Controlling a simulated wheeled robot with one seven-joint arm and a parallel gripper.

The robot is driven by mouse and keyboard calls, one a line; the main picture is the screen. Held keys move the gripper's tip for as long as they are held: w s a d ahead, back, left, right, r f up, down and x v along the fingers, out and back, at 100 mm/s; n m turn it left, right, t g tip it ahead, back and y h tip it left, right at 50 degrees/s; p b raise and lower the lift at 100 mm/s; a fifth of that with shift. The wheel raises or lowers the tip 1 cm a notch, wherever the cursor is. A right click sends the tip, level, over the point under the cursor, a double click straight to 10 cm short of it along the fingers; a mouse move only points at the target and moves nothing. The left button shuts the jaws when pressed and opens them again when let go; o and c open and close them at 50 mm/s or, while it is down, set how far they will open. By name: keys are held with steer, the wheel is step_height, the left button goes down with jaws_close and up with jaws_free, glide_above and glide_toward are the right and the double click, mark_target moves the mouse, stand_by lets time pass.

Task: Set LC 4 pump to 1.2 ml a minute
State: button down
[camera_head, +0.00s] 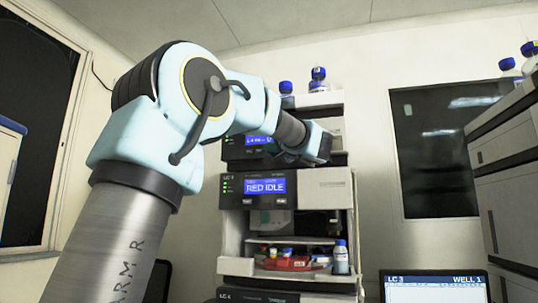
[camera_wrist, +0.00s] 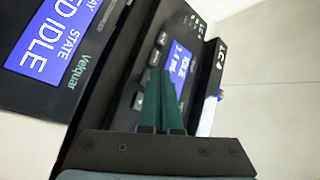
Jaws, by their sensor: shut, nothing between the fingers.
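In the head view, a pump module with a blue screen (camera_head: 262,141) sits in the upper part of the stack, partly hidden behind my arm. My gripper (camera_head: 318,150) is in front of its right side, fingers hard to make out. In the wrist view, my green fingers (camera_wrist: 161,48) are shut and empty, with their tips over the buttons (camera_wrist: 138,100) beside a small blue screen (camera_wrist: 175,80). That screen seems to read IDLE and 2.4 ml. I cannot tell whether the tips touch a button.
Blue-capped bottles (camera_head: 318,82) stand on top. Another stack (camera_head: 505,165) stands right.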

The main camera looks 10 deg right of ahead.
steer(key=shift+s+a, duration=0.1)
steer(key=shift+s, duration=0.05)
steer(key=s+b, duration=0.1)
steer(key=s+a+b, duration=0.1)
steer(key=s+b, duration=0.1)
steer(key=s+a+b, duration=0.1)
steer(key=shift+s+a, duration=0.15)
steer(key=shift+s, duration=0.05)
stand_by(0.4)
steer(key=shift+a, duration=0.1)
stand_by(2.4)
